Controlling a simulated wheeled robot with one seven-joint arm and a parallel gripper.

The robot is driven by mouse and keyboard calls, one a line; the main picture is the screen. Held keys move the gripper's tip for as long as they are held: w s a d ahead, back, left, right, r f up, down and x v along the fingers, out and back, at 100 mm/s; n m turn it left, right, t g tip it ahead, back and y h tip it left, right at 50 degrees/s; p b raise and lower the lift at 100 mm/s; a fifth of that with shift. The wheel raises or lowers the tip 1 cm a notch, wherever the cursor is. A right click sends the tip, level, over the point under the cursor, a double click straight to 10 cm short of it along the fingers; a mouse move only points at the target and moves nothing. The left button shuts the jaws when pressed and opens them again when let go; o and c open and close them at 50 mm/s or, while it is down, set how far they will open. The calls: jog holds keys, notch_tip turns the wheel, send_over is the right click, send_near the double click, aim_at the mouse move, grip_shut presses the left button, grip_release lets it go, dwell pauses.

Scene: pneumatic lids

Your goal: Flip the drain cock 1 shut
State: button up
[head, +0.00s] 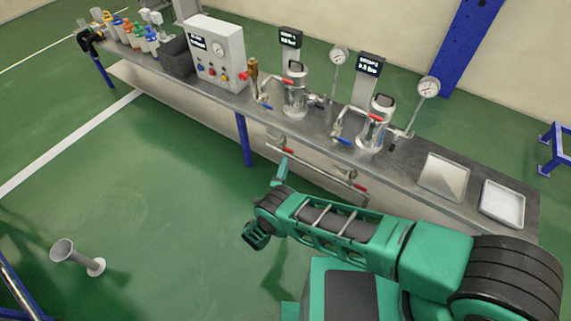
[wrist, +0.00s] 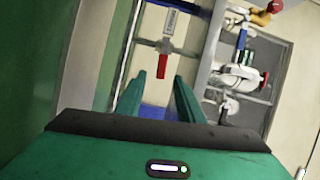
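A cock with a red lever (wrist: 162,68) is straight ahead in the wrist view, on a thin pipe under the bench's front edge. The lever hangs across the pipe, in line with the gap between my fingers. A small label (wrist: 170,22) is beyond it; its text is too blurred to read. My gripper (wrist: 160,82) is open and empty, its two green fingers either side of the lever in the picture; I see no contact. In the head view, a teal part of my gripper (head: 282,167) shows just below a red lever (head: 288,151). Another red lever (head: 360,187) is further right.
The steel bench (head: 425,205) carries two vessels (head: 296,100) (head: 375,125) with blue and red valve levers, gauges and displays. A control box (head: 215,52) and two trays (head: 443,177) (head: 502,203) stand on it. A blue leg (head: 243,138) supports the front. The green floor before it is mostly open.

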jog(key=shift+s+r, duration=0.1)
jog(key=shift+s, duration=0.2)
